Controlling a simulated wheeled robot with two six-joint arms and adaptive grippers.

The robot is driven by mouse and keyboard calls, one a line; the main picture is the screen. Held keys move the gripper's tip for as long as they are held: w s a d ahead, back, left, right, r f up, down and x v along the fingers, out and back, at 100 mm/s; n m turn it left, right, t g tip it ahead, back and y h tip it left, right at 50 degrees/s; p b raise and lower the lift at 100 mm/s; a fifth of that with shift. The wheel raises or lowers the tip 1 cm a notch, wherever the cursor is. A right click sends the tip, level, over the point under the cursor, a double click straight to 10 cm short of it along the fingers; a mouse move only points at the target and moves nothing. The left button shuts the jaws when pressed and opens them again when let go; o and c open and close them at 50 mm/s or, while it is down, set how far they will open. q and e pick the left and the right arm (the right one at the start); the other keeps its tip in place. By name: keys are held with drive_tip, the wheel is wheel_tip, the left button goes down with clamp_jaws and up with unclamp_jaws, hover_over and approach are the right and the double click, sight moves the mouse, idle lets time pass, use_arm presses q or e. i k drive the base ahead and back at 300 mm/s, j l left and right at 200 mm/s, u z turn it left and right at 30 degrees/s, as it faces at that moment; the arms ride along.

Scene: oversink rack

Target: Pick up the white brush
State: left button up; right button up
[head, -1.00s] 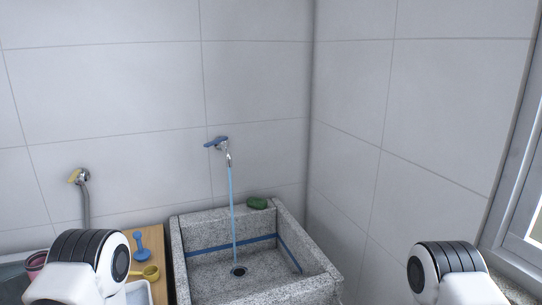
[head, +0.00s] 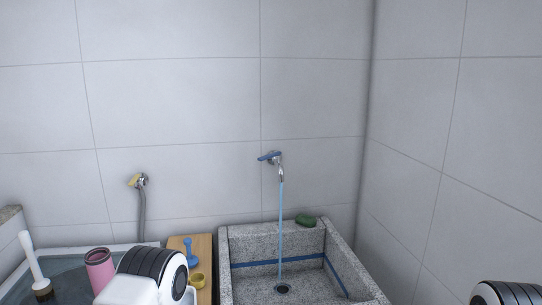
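A white long-handled thing (head: 32,262), which looks like the white brush, stands tilted at the far left of the head view. Its lower end is a wider head with a dark band, at the basin on the left. My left arm shows at the bottom, to the right of it, with a pink cup between them. My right arm shows only at the bottom right corner. Neither gripper's fingers are in view.
The pink cup (head: 99,268) stands by the left basin. A wooden board (head: 204,246) holds a blue plunger-like tool (head: 189,254) and a yellow scoop (head: 197,280). Water runs from a blue-handled tap (head: 270,157) into a stone sink (head: 240,243). A green sponge (head: 306,221) lies on its rim.

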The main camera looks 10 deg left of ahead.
sight(42, 286)
drive_tip(key=k+u, duration=0.15)
drive_tip(key=u, duration=1.55)
